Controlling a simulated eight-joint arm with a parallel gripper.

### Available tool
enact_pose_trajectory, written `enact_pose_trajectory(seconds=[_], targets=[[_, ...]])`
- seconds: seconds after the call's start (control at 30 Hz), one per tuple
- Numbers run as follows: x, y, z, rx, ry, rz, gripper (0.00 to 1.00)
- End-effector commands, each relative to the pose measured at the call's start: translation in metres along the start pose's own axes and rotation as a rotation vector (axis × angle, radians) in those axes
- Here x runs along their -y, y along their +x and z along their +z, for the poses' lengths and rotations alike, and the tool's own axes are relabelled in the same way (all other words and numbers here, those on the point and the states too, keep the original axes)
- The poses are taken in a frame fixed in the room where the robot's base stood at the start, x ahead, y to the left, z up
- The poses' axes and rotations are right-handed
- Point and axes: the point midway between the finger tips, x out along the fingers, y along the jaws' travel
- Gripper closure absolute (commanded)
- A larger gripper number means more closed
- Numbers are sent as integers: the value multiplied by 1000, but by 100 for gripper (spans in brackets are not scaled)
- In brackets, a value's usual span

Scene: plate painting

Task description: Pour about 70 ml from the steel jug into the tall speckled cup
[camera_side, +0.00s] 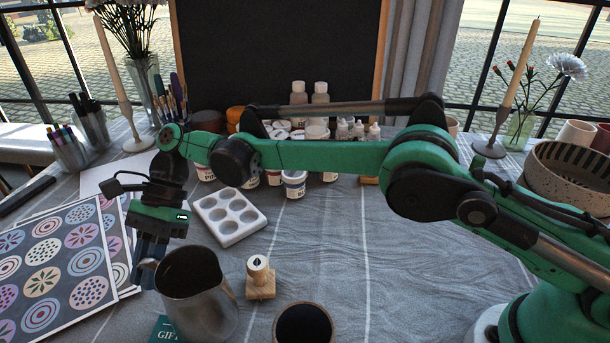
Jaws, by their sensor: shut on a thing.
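The steel jug (200,300) is upright at the lower left, its open mouth facing up and its handle on the left side. My gripper (147,268) is at the handle and shut on it. The fingertips are partly hidden beside the handle. I cannot tell whether the jug's base touches the table, and its contents are not clear. A round cup (303,306) with a tan rim and a dark inside stands at the bottom edge, right of the jug. Its lower part is cut off, so I cannot confirm that it is the tall speckled cup.
A wooden stamp (260,278) stands between jug and cup. A white palette (229,216) and paint pots (294,184) lie behind. Patterned sheets (50,265) lie left. A green card (163,330) is by the jug. A striped bowl (570,175) is far right. The cloth right of the cup is clear.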

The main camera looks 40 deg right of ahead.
Motion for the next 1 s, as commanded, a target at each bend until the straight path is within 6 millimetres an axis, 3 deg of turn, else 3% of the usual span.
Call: enact_pose_trajectory(seconds=[0.37,1.0], targets=[[-4,-5,5,15,-11,-48,100],[-44,-31,28,41,-268,-304,100]])
